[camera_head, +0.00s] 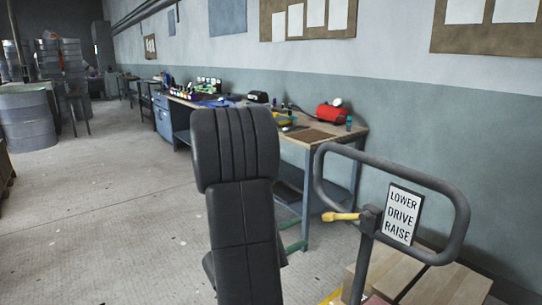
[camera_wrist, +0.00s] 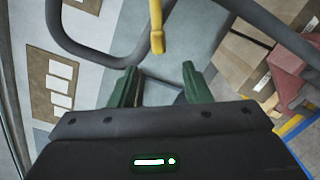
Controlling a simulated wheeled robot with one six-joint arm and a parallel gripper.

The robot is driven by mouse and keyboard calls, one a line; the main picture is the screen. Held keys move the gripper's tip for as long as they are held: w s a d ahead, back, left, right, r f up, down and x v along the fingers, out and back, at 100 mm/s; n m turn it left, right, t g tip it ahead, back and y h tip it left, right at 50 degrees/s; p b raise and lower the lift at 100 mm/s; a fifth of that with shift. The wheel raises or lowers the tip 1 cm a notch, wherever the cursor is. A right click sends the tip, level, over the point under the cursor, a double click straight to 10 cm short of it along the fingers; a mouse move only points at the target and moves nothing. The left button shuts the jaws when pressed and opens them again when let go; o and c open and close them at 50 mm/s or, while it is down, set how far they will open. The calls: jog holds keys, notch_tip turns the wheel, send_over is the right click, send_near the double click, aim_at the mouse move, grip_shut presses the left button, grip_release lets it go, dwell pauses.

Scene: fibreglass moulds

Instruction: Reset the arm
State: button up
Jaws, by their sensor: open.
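My gripper (camera_wrist: 158,87) shows in the wrist view with its two green fingers spread apart. Nothing is between them. The yellow lever (camera_wrist: 157,36) of a grey loop handle (camera_wrist: 85,48) is beyond the fingertips, toward the top of the wrist view. I see a gap in the picture between the fingers and the lever, but cannot tell the distance in depth. My gripper's fingers are not visible in the head view.
In the head view, the loop handle (camera_head: 459,220) with its yellow lever (camera_head: 340,216) and a sign (camera_head: 403,214) reading LOWER, DRIVE, RAISE stands at right, by wooden boards (camera_head: 440,288). A workbench (camera_head: 318,138) lines the wall. Open floor (camera_head: 95,215) lies at left.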

aim_at(325, 216)
jog(key=shift+m, duration=0.3)
jog(key=x, duration=0.3)
jog(key=p+x, duration=0.1)
jog(key=x, duration=0.3)
jog(key=p+x, duration=0.1)
jog(key=x, duration=0.3)
jog(key=shift+w+d+r, duration=0.1)
jog(key=shift+w+r, duration=0.15)
jog(key=shift+r, duration=0.15)
jog(key=shift+w+r+m+p, duration=0.1)
jog(key=shift+r+m+p, duration=0.15)
jog(key=shift+m+p, duration=0.2)
jog(key=shift+r, duration=0.1)
